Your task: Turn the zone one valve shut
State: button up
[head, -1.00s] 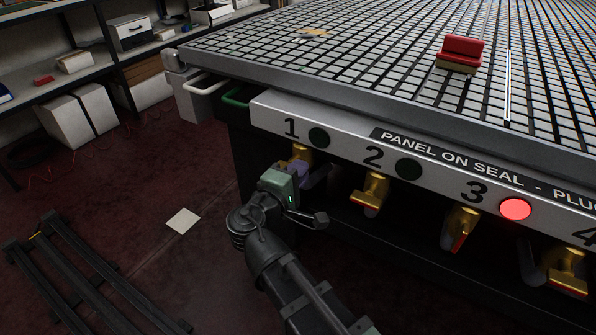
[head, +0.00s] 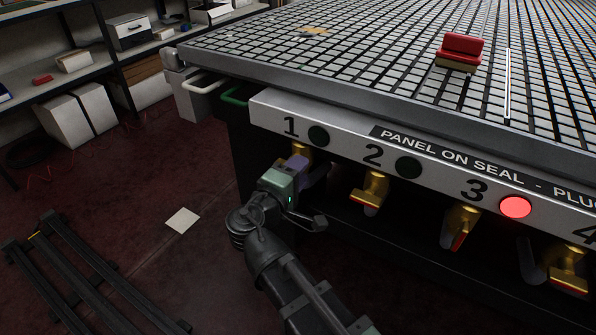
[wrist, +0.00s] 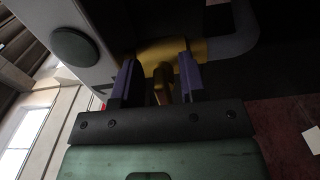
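The zone one valve (head: 302,152) is a brass valve under the panel label 1, mostly hidden by my gripper in the head view. In the wrist view its brass body (wrist: 188,49) lies across the top, and its handle (wrist: 161,84) points toward my gripper's palm. My gripper (wrist: 160,72) has two purple fingers, one on each side of the handle. They stand apart, with gaps showing between fingers and handle, so it looks open. In the head view my gripper (head: 305,166) is just below the panel. The round lamp beside label 1 (head: 318,136) is dark.
The valve under label 2 (head: 371,188) and the valve under label 3 (head: 460,226) hang to the right. Lamp 3 (head: 515,208) glows red. The grid table's front edge (head: 400,120) overhangs the valves. The floor (head: 120,220) at left is mostly open.

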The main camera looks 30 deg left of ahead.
jog(key=s, duration=1)
jog(key=shift+s, duration=0.4)
